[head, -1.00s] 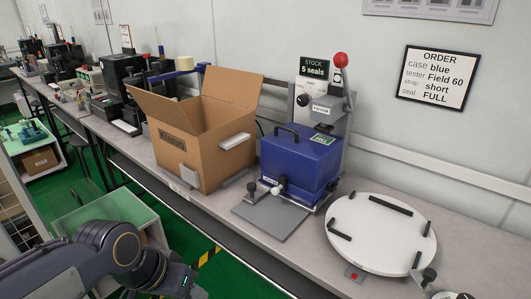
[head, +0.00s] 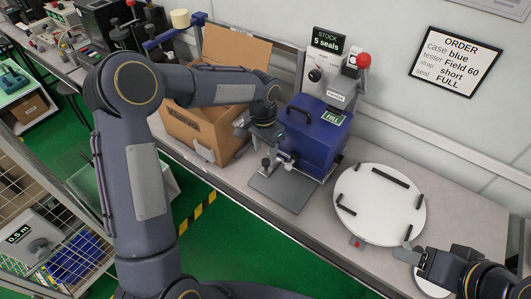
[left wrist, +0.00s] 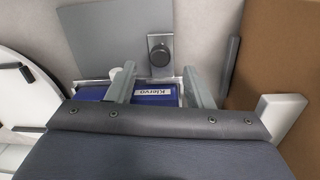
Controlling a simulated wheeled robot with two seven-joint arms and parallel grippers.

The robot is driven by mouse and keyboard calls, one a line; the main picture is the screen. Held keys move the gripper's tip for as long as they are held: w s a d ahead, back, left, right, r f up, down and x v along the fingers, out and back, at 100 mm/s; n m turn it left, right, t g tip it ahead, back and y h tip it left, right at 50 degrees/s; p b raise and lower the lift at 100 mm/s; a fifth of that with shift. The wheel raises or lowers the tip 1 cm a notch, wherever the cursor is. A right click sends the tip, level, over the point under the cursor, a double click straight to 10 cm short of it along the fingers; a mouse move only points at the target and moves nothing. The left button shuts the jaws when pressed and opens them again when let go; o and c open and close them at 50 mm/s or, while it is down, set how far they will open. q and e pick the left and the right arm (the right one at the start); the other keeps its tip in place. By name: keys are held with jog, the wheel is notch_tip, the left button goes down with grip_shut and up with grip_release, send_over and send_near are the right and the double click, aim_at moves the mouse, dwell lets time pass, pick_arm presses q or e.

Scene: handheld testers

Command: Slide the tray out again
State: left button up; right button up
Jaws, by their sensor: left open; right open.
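The blue machine (head: 318,135) stands on the bench with a FULL label on top. A flat grey plate (head: 283,190) sticks out at its front; I cannot tell whether it is the tray or a fixed base. My left gripper (head: 268,150) is open at the machine's front. Its fingers (left wrist: 158,88) stand either side of the blue front, apparently not closed on anything. My right gripper (head: 412,258) is open beside the round white table.
An open cardboard box (head: 195,128) stands left of the machine, close behind my left arm. The round white table (head: 378,212) with black bars lies to the right. A stand with a red ball (head: 363,61) rises behind the machine.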

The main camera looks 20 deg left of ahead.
aim_at(266, 161)
pick_arm(q)
jog(key=shift+f, duration=2.35)
jog(key=shift+d, duration=0.1)
jog(key=shift+c, duration=0.4)
grip_shut()
